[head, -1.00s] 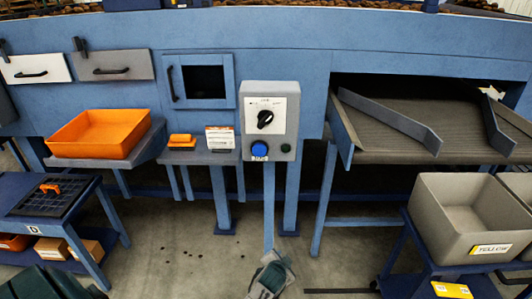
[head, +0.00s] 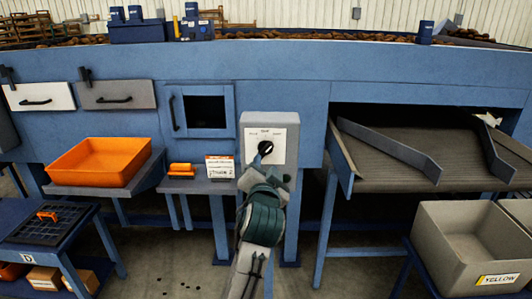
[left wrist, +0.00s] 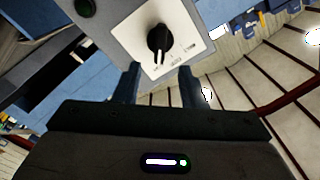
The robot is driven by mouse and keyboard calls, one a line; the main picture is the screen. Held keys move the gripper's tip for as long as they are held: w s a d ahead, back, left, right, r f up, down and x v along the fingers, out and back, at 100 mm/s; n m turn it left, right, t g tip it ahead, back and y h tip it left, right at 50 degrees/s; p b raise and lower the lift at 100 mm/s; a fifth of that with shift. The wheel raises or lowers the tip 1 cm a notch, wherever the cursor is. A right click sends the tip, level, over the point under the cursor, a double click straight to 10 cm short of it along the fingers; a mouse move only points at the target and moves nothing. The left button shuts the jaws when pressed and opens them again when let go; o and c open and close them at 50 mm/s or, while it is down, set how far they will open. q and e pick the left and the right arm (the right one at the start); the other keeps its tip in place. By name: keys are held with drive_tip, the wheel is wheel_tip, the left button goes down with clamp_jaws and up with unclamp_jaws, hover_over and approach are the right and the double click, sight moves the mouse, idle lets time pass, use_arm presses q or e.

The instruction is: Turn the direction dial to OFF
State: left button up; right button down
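The direction dial (head: 265,147) is a black knob on a white plate (head: 280,145) on the grey control box. Small labels sit around its upper side, too small to read surely. My left gripper (head: 258,163) is just in front of the dial and below it, partly hidden by its own wrist. In the left wrist view the dial (left wrist: 158,40) lies ahead between the two blue fingers (left wrist: 158,72), which are open and apart with nothing held. I cannot tell whether either finger touches the knob. My right gripper is in neither view.
The control box (head: 252,121) stands on a post before the blue machine. My left arm hides its lower buttons; a dark green button (left wrist: 85,7) shows in the left wrist view. An orange tray (head: 100,160) is left, a conveyor (head: 390,165) and grey bin (head: 450,258) right.

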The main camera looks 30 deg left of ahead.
sight(266, 152)
use_arm(q)
drive_tip(key=p+x, duration=0.1)
drive_tip(key=x, duration=0.6)
drive_tip(key=shift+w+a+p, duration=0.1)
drive_tip(key=shift+p, duration=0.25)
clamp_jaws()
